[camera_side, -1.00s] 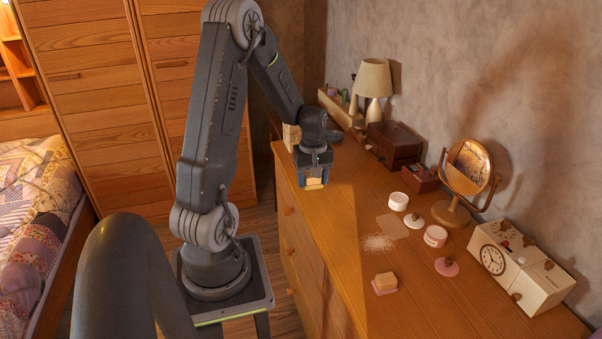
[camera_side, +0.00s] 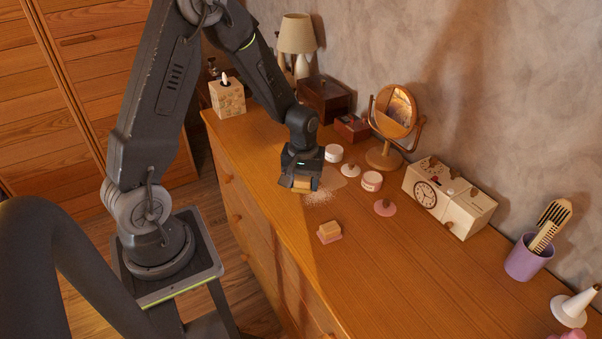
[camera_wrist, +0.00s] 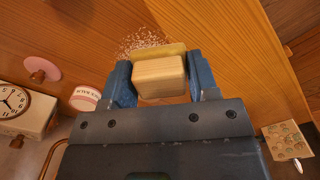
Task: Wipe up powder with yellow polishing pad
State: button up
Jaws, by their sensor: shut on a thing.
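My gripper (camera_side: 301,182) is shut on the wooden block handle of the yellow polishing pad (camera_side: 301,186). In the wrist view my gripper (camera_wrist: 163,82) has a blue finger on each side of the block, and the pad's yellow layer (camera_wrist: 178,48) shows beyond it. White powder (camera_side: 320,197) lies scattered on the wooden dresser top (camera_side: 420,280), right beside the pad. The powder also shows in the wrist view (camera_wrist: 143,42), partly hidden by the pad. I cannot tell whether the pad touches the dresser.
A second pad with a pink base (camera_side: 329,233) lies nearer the front. A tissue box (camera_side: 228,98) stands at the left end.

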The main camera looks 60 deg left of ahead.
aim_at(300, 201)
jog(key=shift+f, duration=2)
notch_tip(300, 201, down, 2)
jog(key=shift+w+f, duration=0.1)
jog(key=shift+w+r, duration=0.2)
jog(key=shift+w, duration=0.65)
jog(key=shift+c, duration=0.3)
jog(key=shift+w+f, duration=0.1)
jog(key=shift+w, duration=4)
jog(key=shift+s, duration=5.1)
jog(key=shift+a, duration=0.4)
jog(key=shift+w+a, duration=0.15)
jog(key=shift+a, duration=0.05)
jog(key=shift+w, duration=5.3)
jog(key=shift+s, duration=5.45)
jog(key=shift+r, duration=4.15)
